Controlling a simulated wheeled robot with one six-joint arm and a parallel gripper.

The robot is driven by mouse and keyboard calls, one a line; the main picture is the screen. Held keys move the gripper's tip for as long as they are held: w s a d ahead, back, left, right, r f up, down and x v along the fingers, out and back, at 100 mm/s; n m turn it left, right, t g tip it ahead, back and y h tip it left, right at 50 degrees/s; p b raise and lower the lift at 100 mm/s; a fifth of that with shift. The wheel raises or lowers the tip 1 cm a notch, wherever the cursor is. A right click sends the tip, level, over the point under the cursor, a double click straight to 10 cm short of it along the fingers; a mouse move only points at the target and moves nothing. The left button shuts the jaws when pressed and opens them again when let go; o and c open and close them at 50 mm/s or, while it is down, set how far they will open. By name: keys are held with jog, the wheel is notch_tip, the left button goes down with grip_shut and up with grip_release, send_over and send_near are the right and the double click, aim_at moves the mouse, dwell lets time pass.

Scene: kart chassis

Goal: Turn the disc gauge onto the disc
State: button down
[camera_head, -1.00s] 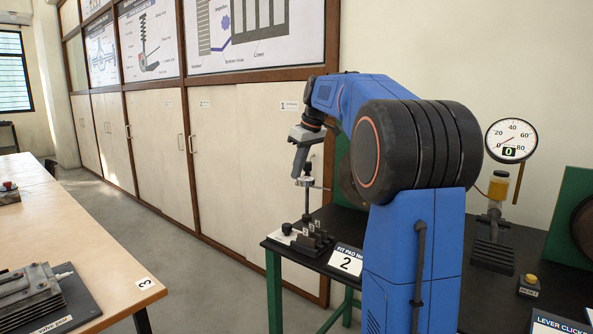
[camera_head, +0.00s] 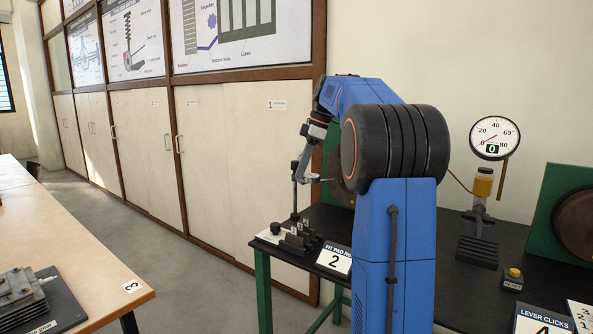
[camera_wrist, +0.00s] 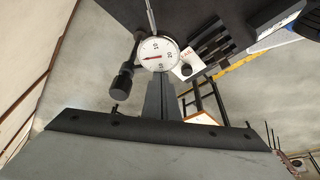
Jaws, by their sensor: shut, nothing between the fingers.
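The disc gauge (camera_wrist: 158,53) shows in the wrist view as a white round dial with a red needle, beside a dark knob and rod. In the head view its slim upright post (camera_head: 295,197) stands at the near left of the black bench, with a thin arm reaching right. The brown disc (camera_head: 336,178) is mostly hidden behind my arm. My gripper (camera_head: 302,172) is shut and empty close to the upper post; it also shows in the wrist view (camera_wrist: 160,84), its tips just by the dial. I cannot tell whether they touch it.
A wooden table (camera_head: 80,245) stands left, with open floor between.

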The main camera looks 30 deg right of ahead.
aim_at(307, 174)
jog(key=shift+s+d, duration=0.1)
jog(key=shift+d, duration=1.45)
jog(key=shift+w+d, duration=0.2)
jog(key=shift+a, duration=0.1)
